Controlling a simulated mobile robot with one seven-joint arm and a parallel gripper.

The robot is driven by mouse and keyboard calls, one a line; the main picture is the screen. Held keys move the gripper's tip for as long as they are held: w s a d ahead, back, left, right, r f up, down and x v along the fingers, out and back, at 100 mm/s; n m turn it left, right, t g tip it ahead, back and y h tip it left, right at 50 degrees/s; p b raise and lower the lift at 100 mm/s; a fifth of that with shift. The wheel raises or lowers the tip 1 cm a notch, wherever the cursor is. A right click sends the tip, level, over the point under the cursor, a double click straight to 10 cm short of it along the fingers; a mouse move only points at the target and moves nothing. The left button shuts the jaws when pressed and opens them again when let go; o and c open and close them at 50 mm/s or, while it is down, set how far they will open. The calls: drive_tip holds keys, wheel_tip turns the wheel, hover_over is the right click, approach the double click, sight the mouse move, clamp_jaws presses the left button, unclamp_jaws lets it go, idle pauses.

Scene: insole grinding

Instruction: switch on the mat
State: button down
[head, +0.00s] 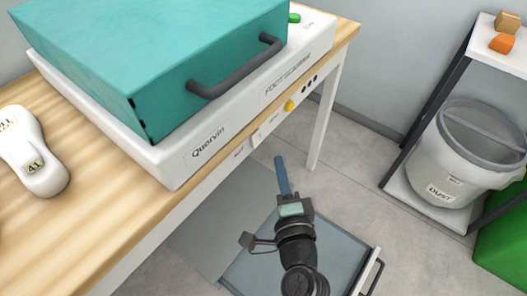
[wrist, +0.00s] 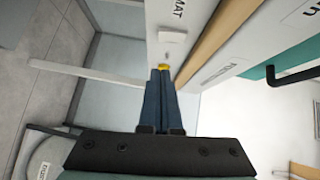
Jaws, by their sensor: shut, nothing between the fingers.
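The table's white front rail (head: 215,175) carries the controls. A small white rocker-like switch (head: 257,139) sits on it beside a faint label; in the wrist view the switch (wrist: 172,37) is next to the printed word MAT (wrist: 178,12). A yellow button (head: 289,105) is further along the rail; it also shows in the wrist view (wrist: 163,67), just past my fingertips. My gripper (head: 281,162) is shut and empty, its blue fingers pointing toward the rail. Whether the fingertips touch the yellow button cannot be told. A dark grey flat area (head: 205,225) on the floor may be the mat.
A teal-lidded foot scanner (head: 190,60) with a grey handle stands on the wooden tabletop (head: 105,185). A white shoe form (head: 35,150) lies at left. A dust bin (head: 465,150) stands on a shelf at right. A grey tray-like surface (head: 345,250) lies below my arm.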

sight(260, 143)
drive_tip(key=w+a, duration=0.3)
drive_tip(key=w, duration=0.1)
drive_tip(key=shift+a+f+p, duration=0.25)
drive_tip(key=shift+f+p, duration=0.1)
drive_tip(key=shift+p, duration=0.05)
drive_tip(key=shift+w+f, duration=0.1)
drive_tip(key=shift+w+a+f+b, duration=0.15)
drive_tip(key=shift+a+f+b, duration=0.15)
drive_tip(key=shift+b, duration=0.9)
drive_tip(key=shift+d+r+p, duration=0.1)
drive_tip(key=shift+r+p, duration=0.25)
drive_tip(key=shift+f, duration=0.1)
